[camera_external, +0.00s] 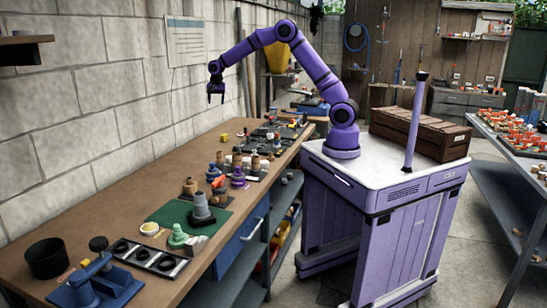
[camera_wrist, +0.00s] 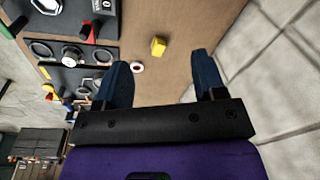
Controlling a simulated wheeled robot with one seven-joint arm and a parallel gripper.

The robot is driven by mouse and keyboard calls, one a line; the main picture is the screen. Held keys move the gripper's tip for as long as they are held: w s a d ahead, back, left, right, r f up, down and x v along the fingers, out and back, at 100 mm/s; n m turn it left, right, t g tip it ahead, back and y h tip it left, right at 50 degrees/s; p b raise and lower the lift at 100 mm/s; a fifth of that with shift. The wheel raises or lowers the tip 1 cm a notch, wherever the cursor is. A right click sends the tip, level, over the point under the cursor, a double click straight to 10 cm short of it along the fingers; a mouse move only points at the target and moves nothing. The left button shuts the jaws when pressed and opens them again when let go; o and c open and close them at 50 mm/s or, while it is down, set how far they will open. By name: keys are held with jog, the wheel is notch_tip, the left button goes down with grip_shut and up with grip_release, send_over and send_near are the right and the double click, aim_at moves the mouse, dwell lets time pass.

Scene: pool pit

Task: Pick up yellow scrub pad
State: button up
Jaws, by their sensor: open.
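A small yellow block, which looks like the yellow scrub pad (camera_external: 224,138), lies on the wooden bench top near the wall. It also shows in the wrist view as a yellow block (camera_wrist: 158,46), above and between my fingers. My gripper (camera_external: 216,96) hangs in the air above the bench with its fingers pointing down. In the wrist view my gripper (camera_wrist: 163,80) has its two blue fingers wide apart with nothing between them. The pad is apart from both fingers.
The workbench (camera_external: 130,205) carries several fittings, a green mat (camera_external: 170,212), a black cup (camera_external: 47,258) and a blue clamp (camera_external: 95,285). A small white-and-red ring (camera_wrist: 137,68) lies near the pad. The block wall (camera_wrist: 280,60) runs close behind. Bare wood surrounds the pad.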

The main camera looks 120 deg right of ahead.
jog(key=s+d+f+m, duration=0.4)
jog(key=d+f, duration=0.6)
jog(key=d, duration=0.1)
jog(key=m+y, duration=0.1)
jog(key=m, duration=0.1)
send_near(224, 136)
jog(key=shift+s+d+g, duration=0.15)
jog(key=shift+d+g, duration=0.15)
jog(key=shift+d, duration=0.7)
jog(key=shift+s+d+f, duration=0.1)
jog(key=shift+f, duration=0.55)
jog(key=f, duration=0.9)
jog(key=shift+d+f, duration=0.25)
jog(key=shift+f, duration=0.1)
jog(key=c, duration=0.8)
